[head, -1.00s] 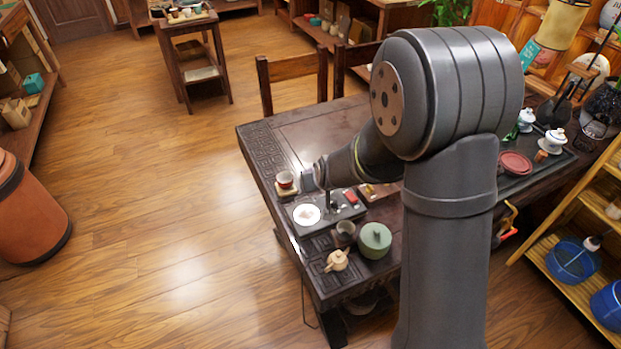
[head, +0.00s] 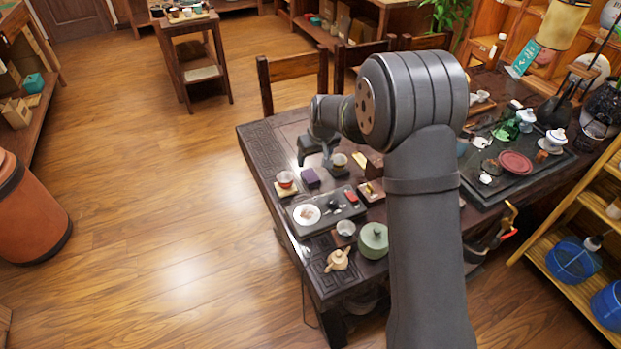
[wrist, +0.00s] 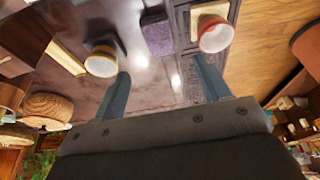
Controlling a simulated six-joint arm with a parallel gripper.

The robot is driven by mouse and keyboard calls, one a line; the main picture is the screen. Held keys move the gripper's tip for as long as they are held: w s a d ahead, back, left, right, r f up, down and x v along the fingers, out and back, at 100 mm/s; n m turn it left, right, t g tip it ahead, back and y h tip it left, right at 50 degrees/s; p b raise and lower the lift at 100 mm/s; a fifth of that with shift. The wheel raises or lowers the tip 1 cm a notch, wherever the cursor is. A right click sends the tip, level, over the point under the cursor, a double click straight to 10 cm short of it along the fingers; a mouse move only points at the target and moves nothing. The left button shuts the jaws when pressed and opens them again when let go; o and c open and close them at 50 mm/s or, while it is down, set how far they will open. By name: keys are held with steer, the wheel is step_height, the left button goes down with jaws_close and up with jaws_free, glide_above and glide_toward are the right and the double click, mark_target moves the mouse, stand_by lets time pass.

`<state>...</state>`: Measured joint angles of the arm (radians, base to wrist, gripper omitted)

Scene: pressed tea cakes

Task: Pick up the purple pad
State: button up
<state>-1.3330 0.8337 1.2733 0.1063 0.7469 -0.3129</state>
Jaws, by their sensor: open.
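The purple pad (head: 310,177) is a small, flat, roughly square piece on the dark table near its left edge, between two cups. It also shows in the wrist view (wrist: 158,38), at the top middle, beyond my fingertips. My gripper (head: 314,159) is open, its fingers apart with nothing between them. In the wrist view my gripper (wrist: 164,84) has the pad ahead of the gap between its fingers, and does not touch it. In the head view my gripper is just behind the pad, above the table.
A red cup (head: 286,178) stands close left of the pad and another cup (head: 339,160) close right. A dark tray (head: 325,219) with a white plate (head: 306,214) lies in front. The table's back left corner is clear.

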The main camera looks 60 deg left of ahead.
mark_target(311, 175)
steer(key=x, duration=1)
steer(key=shift+w+f, duration=0.15)
steer(key=shift+f, duration=0.05)
steer(key=c, duration=1.1)
